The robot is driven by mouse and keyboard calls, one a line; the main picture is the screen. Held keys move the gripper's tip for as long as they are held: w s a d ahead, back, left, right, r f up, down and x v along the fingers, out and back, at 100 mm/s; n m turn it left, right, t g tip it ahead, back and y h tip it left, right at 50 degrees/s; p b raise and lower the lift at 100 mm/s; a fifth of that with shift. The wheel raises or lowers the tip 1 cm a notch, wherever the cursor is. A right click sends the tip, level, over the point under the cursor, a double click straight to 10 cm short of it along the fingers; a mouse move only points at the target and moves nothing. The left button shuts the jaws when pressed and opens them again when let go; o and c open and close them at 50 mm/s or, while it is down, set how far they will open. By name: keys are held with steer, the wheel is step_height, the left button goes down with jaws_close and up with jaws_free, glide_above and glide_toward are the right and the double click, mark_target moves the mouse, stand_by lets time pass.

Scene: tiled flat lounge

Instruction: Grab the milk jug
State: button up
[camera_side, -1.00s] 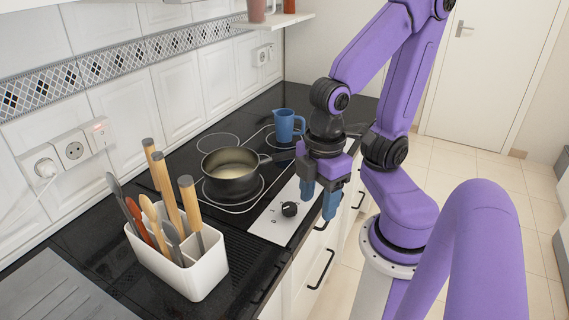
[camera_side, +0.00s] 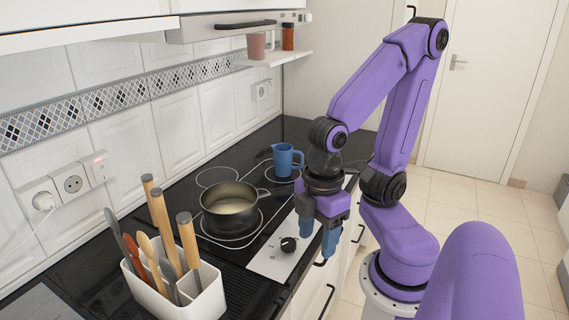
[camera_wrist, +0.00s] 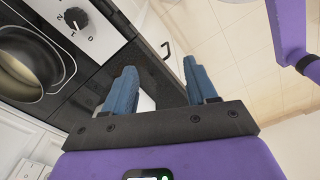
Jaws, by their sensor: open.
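A blue milk jug (camera_side: 284,160) stands upright on the black hob at its far right, behind the pan in the side view. Its handle points right. The wrist view does not show it. My gripper (camera_side: 318,246) hangs at the front edge of the counter, to the right of the control knob, nearer the camera than the jug and apart from it. Its two blue fingers point down, spread and empty. The wrist view shows the same open fingers (camera_wrist: 160,80) above the counter's edge and the floor.
A dark pan (camera_side: 230,208) with pale contents sits on the hob, left of my gripper. A white utensil holder (camera_side: 175,299) stands at the near left. A shelf (camera_side: 275,59) with a pinkish cup hangs above the far counter. Tiled floor is open at right.

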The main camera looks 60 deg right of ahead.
steer(key=c, duration=0.6)
